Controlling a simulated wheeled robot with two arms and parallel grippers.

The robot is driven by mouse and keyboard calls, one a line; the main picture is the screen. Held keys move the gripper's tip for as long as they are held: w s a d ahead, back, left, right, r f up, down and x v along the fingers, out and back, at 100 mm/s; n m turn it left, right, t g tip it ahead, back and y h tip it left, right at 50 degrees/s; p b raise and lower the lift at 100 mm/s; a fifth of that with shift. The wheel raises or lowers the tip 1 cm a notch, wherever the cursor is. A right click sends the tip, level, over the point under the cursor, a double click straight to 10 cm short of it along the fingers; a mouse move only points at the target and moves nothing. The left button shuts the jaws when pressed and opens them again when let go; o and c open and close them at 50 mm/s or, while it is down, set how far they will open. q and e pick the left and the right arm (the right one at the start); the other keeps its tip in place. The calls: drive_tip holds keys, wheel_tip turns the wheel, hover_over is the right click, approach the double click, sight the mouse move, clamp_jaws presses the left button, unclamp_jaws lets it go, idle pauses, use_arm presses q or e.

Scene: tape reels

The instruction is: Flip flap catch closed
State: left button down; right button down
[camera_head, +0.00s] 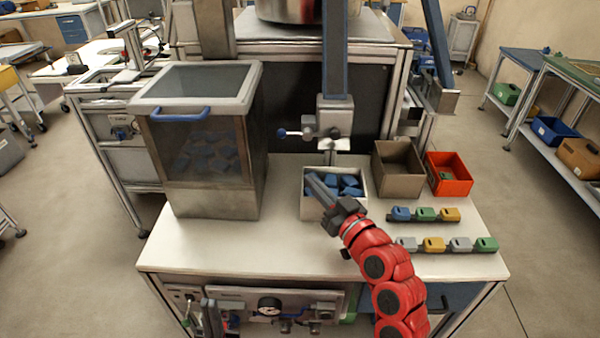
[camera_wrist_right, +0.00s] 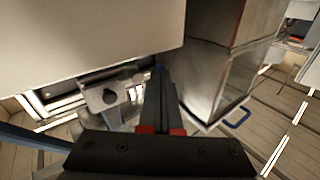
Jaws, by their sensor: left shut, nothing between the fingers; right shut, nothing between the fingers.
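The flap catch seems to be the grey block (camera_head: 332,117) at the foot of the blue chute, with a thin lever to the left ending in a blue ball knob (camera_head: 282,133). The block also shows in the right wrist view (camera_wrist_right: 105,95). My right gripper (camera_head: 312,178), on the red arm, is shut and empty, below and right of the knob, in front of the box of blue parts. In the wrist view its fingertips (camera_wrist_right: 158,75) reach toward a small blue spot; contact cannot be told. My left gripper (camera_head: 208,303) shows low at left before the bench panel, shut.
A white box (camera_head: 307,207) of blue parts stands under the chute. A clear-fronted bin (camera_head: 190,200) with a blue handle stands left. A brown box (camera_head: 398,182), an orange box (camera_head: 464,188) and rows of coloured blocks (camera_head: 425,214) are right. The front-left benchtop is clear.

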drive_tip(key=p+v, duration=0.4)
drive_tip(key=v, duration=0.3)
drive_tip(key=shift+s, duration=0.4)
drive_tip(key=shift+d, duration=0.15)
